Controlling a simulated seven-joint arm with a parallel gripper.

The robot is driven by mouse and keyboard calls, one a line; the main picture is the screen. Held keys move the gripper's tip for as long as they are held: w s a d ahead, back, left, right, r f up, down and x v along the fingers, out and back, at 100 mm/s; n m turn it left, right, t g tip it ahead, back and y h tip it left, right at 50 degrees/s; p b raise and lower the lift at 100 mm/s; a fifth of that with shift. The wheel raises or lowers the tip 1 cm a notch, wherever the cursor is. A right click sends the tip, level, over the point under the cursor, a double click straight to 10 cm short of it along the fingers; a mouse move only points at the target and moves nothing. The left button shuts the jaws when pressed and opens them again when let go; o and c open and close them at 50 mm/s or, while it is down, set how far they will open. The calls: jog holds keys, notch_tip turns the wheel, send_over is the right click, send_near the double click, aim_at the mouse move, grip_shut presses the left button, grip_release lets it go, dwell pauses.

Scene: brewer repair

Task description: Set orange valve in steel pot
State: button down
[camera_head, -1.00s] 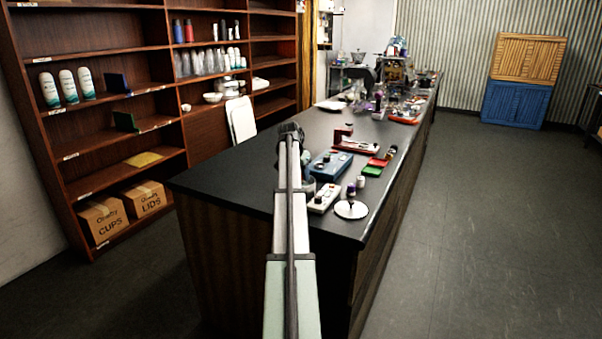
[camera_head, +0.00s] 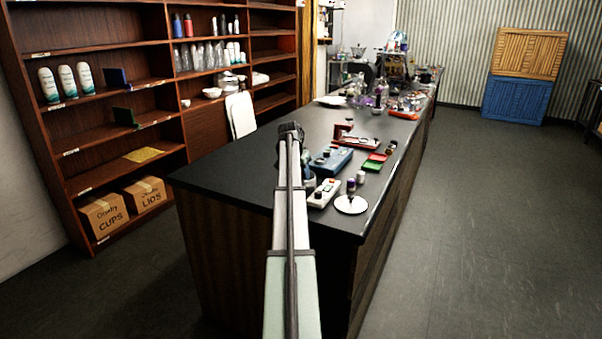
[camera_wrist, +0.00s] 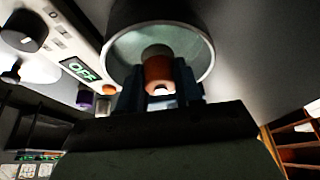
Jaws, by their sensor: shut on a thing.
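The orange valve (camera_wrist: 158,70) is in the middle of the wrist view, a short orange cylinder with a paler end. My gripper (camera_wrist: 160,88) is shut on it, with a dark finger on each side. The steel pot (camera_wrist: 207,58) is a round grey vessel whose open mouth frames the valve in the wrist view. The valve overlaps the mouth; I cannot tell how deep it is or whether it touches the pot. In the head view my arm hides the gripper, the valve and most of the pot.
A pale control box marked OFF (camera_wrist: 80,70), with a dark knob (camera_wrist: 26,30), lies beside the pot. On the black counter (camera_head: 250,170) are a blue device (camera_head: 331,160), a white disc (camera_head: 350,205), and red and green trays (camera_head: 373,167). Shelves (camera_head: 90,120) stand left.

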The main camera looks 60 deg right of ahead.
jog(key=shift+f, duration=1.45)
dwell(0.8)
jog(key=shift+c, duration=1.6)
grip_release()
jog(key=shift+o, duration=0.3)
jog(key=shift+r, duration=6.1)
